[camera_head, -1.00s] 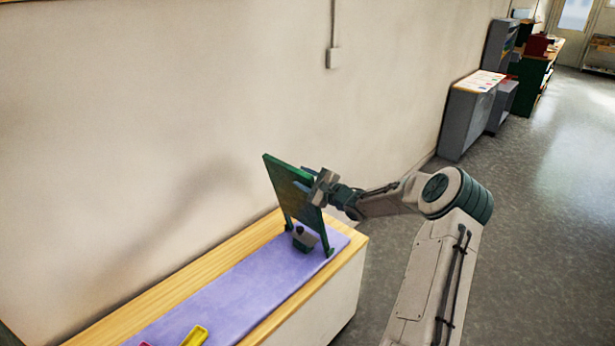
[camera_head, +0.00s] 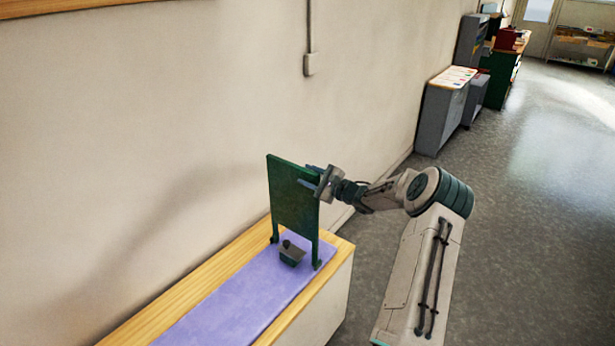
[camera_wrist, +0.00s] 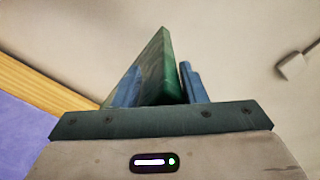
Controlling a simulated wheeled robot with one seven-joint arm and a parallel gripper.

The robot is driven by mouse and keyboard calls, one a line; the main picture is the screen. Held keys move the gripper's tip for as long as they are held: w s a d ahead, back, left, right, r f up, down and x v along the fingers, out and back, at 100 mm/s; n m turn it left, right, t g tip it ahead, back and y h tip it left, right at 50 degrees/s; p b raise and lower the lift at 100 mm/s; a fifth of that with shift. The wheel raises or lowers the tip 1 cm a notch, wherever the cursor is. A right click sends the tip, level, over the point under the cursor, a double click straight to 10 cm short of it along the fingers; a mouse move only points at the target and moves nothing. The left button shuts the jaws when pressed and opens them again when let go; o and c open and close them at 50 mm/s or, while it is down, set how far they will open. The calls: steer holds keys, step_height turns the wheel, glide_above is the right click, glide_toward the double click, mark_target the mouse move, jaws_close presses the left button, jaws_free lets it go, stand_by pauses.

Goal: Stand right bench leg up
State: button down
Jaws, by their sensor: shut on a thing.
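The bench leg is a dark green panel (camera_head: 294,196) with two short feet at the bottom. In the head view it stands close to upright at the far end of the table, its feet at or just above the purple mat. My gripper (camera_head: 314,178) is shut on its upper right edge. In the wrist view the green panel (camera_wrist: 158,72) rises between my two blue fingers. Whether the feet bear on the mat is hard to tell.
A small dark green block with a grey top (camera_head: 291,254) sits on the purple mat (camera_head: 225,305) by the panel's feet. The wooden table (camera_head: 190,291) runs along the wall. The floor to the right is open, with grey cabinets (camera_head: 441,112) farther back.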

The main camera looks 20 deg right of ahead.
steer(key=shift+d+f, duration=0.3)
steer(key=shift+f, duration=0.1)
steer(key=c, duration=1.6)
jaws_free()
steer(key=shift+d, duration=0.1)
steer(key=shift+s, duration=0.1)
steer(key=shift+s+d+f, duration=0.2)
steer(key=shift+s+d, duration=0.05)
steer(key=b+v, duration=0.1)
steer(key=v, duration=0.3)
steer(key=b+v, duration=0.1)
steer(key=v, duration=0.3)
steer(key=r+b+v, duration=0.1)
steer(key=v, duration=0.3)
steer(key=shift+s+a+b, duration=0.2)
steer(key=shift+s+b, duration=0.15)
steer(key=shift+s, duration=0.1)
steer(key=shift+w, duration=0.1)
